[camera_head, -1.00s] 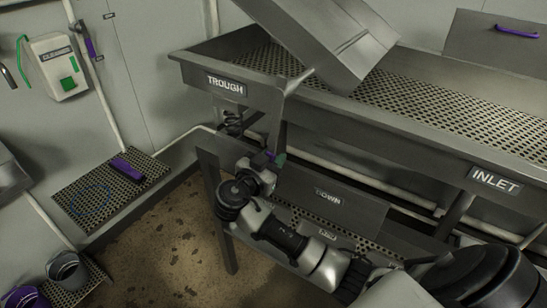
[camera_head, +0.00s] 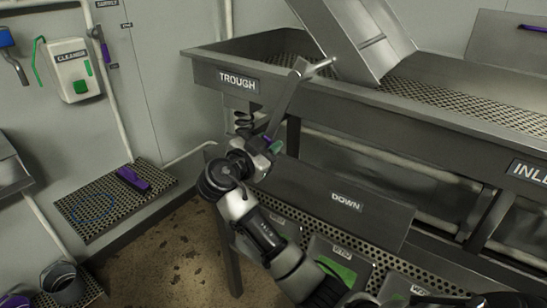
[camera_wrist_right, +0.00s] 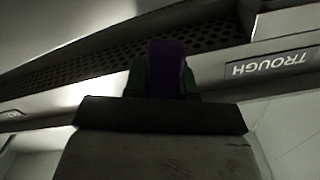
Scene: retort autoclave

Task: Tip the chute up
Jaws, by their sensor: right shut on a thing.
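The chute (camera_head: 362,38) is a grey metal channel that slopes over the trough (camera_head: 420,103), its lower end above the trough's perforated bed. A flat metal lever (camera_head: 286,103) runs from a pivot at the trough's front rim down and left to my right gripper (camera_head: 267,147). My right gripper is shut on the lever's purple handle (camera_wrist_right: 168,68), which shows between dark fingers in the right wrist view. The fingers partly hide the handle in the head view. The chute's upper end is cut off by the picture edge. My left gripper is not in view.
A panel marked DOWN (camera_head: 335,198) hangs below the trough, close to my right arm. Below it is a perforated shelf with labelled plates (camera_head: 338,262). At left are a wall-mounted cleanser box (camera_head: 72,70), a perforated ledge (camera_head: 95,208) and a dark cup (camera_head: 64,281).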

